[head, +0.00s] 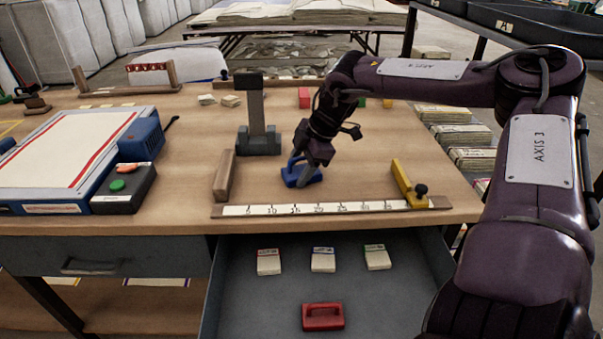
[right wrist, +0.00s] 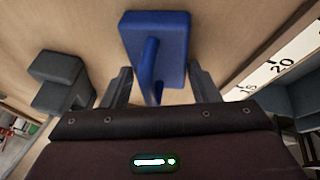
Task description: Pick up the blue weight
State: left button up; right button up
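The blue weight (head: 301,174) is a flat block with a raised handle and sits on the wooden table, behind the white ruler strip. My right gripper (head: 305,172) is at the weight, pointing down. In the right wrist view the blue weight (right wrist: 158,45) lies ahead of the gripper (right wrist: 158,85). Its handle is between the two fingers, with gaps visible on both sides, so the gripper is open. My left gripper is in neither view.
A grey stand (head: 258,140) is close behind the weight to the left. A wooden block (head: 224,175) and a yellow stop (head: 403,180) flank the ruler (head: 300,209). An open drawer (head: 260,310) holds a red weight (head: 323,316) and several small pads. A blue machine (head: 141,140) is at left.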

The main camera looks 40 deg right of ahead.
grip_shut()
jog(key=shift+w+r, duration=0.1)
jog(key=shift+r, duration=0.1)
